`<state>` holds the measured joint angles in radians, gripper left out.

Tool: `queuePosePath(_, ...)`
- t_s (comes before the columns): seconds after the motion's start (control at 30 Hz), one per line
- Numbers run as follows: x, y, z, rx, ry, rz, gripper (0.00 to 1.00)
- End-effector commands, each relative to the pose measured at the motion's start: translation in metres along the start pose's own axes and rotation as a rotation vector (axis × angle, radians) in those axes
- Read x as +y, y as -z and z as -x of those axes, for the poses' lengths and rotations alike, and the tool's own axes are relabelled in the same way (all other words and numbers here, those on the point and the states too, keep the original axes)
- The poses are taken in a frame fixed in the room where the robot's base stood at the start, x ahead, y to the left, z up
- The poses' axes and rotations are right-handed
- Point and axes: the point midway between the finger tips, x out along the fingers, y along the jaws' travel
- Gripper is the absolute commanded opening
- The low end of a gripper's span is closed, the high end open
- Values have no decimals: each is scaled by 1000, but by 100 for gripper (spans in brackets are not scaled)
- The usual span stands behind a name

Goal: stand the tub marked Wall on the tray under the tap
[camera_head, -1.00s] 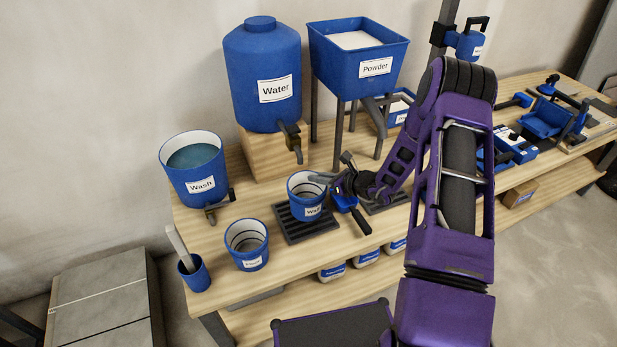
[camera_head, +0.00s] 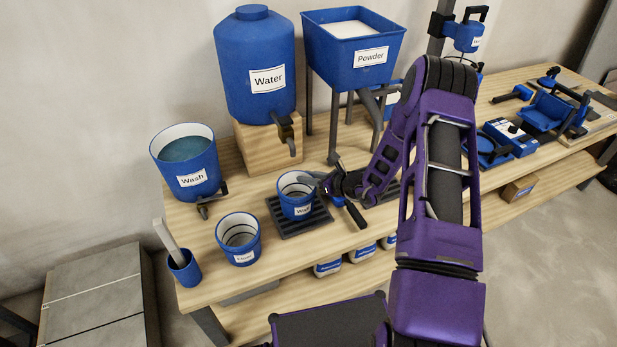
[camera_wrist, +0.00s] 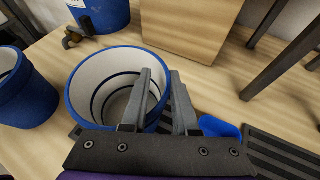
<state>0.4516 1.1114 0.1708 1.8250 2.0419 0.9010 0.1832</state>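The blue tub marked Wall (camera_head: 295,205) stands upright on the dark slatted tray (camera_head: 318,222), below and in front of the tap (camera_head: 288,135) of the Water tank. Its white inside shows. My gripper (camera_head: 314,181) is at the tub's right rim. In the wrist view, my gripper (camera_wrist: 161,78) has one finger inside the tub (camera_wrist: 75,105) and one outside, with the wall between them. The gap between the fingers looks wider than the wall, so the gripper seems open. The lower part of the outer finger's contact is hard to see.
The Water tank (camera_head: 255,55) stands on a wooden block (camera_head: 265,155) behind. The Powder hopper's legs (camera_head: 334,130) stand behind right.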

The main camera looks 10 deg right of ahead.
Motion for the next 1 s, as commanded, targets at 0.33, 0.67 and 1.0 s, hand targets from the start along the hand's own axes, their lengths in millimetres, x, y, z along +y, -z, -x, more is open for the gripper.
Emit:
queuePosePath(0.33,0,0,0,0,0,0,45)
queuePosePath(0.67,-1,-2,41,1,3,-2,45)
queuePosePath(1.0,-1,-2,106,1,2,-1,45)
